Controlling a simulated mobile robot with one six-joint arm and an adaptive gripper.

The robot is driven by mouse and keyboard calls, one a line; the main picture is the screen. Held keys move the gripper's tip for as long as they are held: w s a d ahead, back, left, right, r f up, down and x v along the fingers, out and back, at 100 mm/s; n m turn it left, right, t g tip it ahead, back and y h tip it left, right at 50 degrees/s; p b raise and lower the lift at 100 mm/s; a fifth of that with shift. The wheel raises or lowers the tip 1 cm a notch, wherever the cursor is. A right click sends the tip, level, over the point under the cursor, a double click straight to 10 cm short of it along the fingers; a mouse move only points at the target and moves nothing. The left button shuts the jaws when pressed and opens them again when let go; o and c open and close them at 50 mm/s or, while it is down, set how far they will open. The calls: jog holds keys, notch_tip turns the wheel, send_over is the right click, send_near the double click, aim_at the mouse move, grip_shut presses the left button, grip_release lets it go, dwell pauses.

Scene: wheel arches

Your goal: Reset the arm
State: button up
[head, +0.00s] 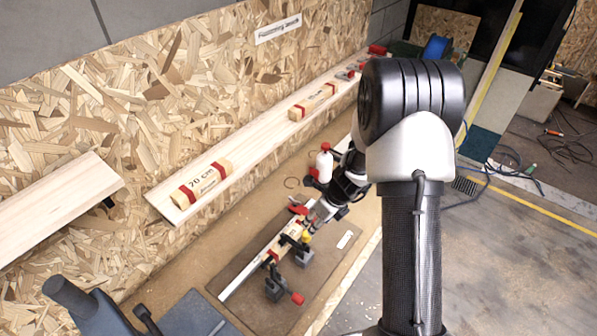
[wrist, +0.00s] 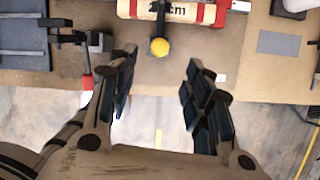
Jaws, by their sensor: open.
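My gripper (wrist: 160,65) is open and empty in the wrist view, its two dark-padded fingers spread apart. A yellow knob (wrist: 159,47) on a dark clamp shows between the fingertips, with no finger seen touching it. Beyond it lies a wooden block (wrist: 180,11) with red bands and a partly hidden "cm" label. In the head view my gripper (head: 322,212) is low over the workbench, beside the clamped wooden piece (head: 287,240); its fingers are small there. My arm is bent, with a large upright link in front of the camera.
A red-handled clamp (head: 275,286) stands at the bench mat's front. A white bottle (head: 324,165) with a red cap stands close behind my gripper. A wooden shelf (head: 255,135) along the chipboard wall carries the "70 cm" block (head: 201,184) and another block (head: 313,101). Open floor lies at right.

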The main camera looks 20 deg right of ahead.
jog(key=s+a+r+n+b, duration=0.8)
jog(key=s+a+n+b, duration=0.1)
jog(key=n+b, duration=0.65)
jog(key=s+f+n+h+b, duration=0.1)
jog(key=s+f+n+b, duration=0.1)
jog(key=s+n+b, duration=0.4)
jog(key=s+d+f+n+t+h+b, duration=0.1)
jog(key=s+f+n+b, duration=0.2)
jog(key=s+n+b, duration=0.3)
jog(key=s+n, duration=0.3)
jog(key=s, duration=0.2)
jog(key=shift+s+d+t, duration=0.15)
jog(key=shift+d+t, duration=0.15)
